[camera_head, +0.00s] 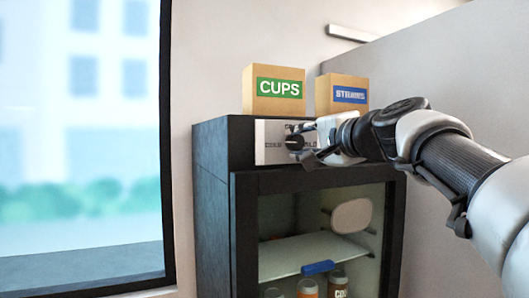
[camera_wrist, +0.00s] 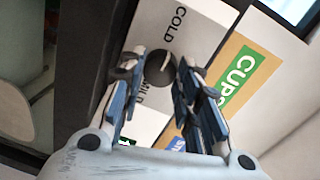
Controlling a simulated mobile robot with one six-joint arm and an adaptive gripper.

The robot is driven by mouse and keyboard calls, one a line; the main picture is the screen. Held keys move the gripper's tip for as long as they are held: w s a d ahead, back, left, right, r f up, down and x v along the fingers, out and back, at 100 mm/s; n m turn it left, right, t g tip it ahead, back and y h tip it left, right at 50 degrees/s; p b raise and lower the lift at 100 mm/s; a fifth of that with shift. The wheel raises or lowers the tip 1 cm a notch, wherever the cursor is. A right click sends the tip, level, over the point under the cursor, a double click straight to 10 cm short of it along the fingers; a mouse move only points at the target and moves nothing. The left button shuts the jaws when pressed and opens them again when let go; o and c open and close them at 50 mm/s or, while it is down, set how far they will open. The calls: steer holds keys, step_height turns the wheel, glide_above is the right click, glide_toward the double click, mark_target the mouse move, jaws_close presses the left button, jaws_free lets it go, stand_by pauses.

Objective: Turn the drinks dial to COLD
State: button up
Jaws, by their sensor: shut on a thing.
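The drinks dial (camera_head: 295,142) is a dark round knob on a white panel (camera_head: 265,132) at the top front of the black fridge. In the wrist view the dial (camera_wrist: 160,69) sits between my fingertips, with the COLD label (camera_wrist: 180,22) above it and the MILD label (camera_wrist: 146,96) below. A short pale mark shows on the knob's upper right side, but I cannot tell exactly which label it points at. My gripper (camera_head: 309,141) reaches in from the right and is shut on the dial. It also shows in the wrist view (camera_wrist: 157,70), one finger on each side of the knob.
A CUPS box (camera_head: 278,104) and a box with a blue label (camera_head: 343,85) stand on top of the fridge (camera_head: 222,165). Behind the fridge's front are a shelf (camera_head: 310,250) and several containers (camera_head: 307,288). A window is at left, a grey wall at right.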

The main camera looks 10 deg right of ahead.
steer(key=shift+n+b, duration=0.65)
steer(key=shift+n, duration=0.45)
steer(key=o, duration=1.1)
steer(key=shift+c, duration=0.2)
steer(key=v, duration=0.7)
steer(key=shift+s, duration=0.3)
